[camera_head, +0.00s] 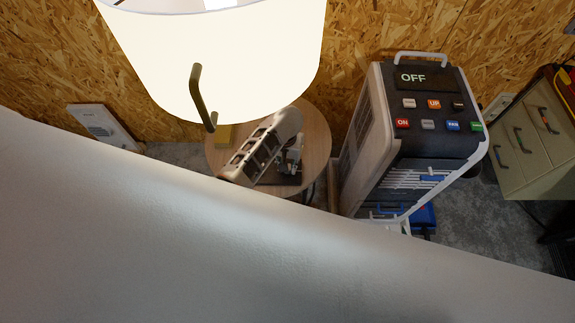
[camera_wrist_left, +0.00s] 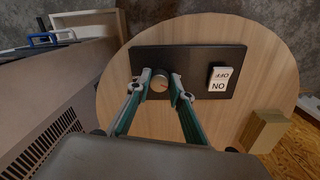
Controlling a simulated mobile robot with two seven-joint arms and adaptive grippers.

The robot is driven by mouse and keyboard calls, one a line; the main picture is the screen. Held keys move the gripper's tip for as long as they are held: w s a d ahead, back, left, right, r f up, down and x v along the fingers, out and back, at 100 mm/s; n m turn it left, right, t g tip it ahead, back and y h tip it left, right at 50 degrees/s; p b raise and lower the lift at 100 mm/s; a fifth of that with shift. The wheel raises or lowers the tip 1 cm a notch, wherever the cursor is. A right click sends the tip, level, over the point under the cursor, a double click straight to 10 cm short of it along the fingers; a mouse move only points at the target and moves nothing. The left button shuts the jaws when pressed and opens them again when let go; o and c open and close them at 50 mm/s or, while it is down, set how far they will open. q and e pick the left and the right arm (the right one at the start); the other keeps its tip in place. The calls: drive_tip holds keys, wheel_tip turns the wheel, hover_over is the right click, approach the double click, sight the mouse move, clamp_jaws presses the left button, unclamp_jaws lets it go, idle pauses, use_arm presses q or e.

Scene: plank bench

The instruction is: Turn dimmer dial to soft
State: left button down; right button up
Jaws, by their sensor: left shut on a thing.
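The dimmer dial (camera_wrist_left: 159,84) is a small round silver knob on a black panel (camera_wrist_left: 195,58) in the left wrist view. My left gripper (camera_wrist_left: 161,78) has its two fingers at either side of the dial and is shut on it. I cannot read the dial's setting. In the head view the black panel (camera_head: 284,179) shows partly below the gripper (camera_head: 291,160), and the dial is hidden there. I cannot make out my right gripper in either view.
A tall heater-like unit (camera_head: 360,140) reading OFF stands close to the right. A drawer cabinet (camera_head: 525,155) is farther right.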

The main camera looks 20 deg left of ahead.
use_arm(q)
drive_tip(key=m, duration=0.2)
drive_tip(key=shift+w+a+m, duration=0.1)
drive_tip(key=shift+m, duration=0.3)
drive_tip(key=m, duration=0.2)
drive_tip(key=shift+m, duration=0.4)
drive_tip(key=m, duration=0.5)
drive_tip(key=shift+w+r, duration=0.1)
drive_tip(key=shift+w, duration=0.05)
drive_tip(key=shift+m, duration=1.2)
drive_tip(key=c, duration=1.8)
unclamp_jaws()
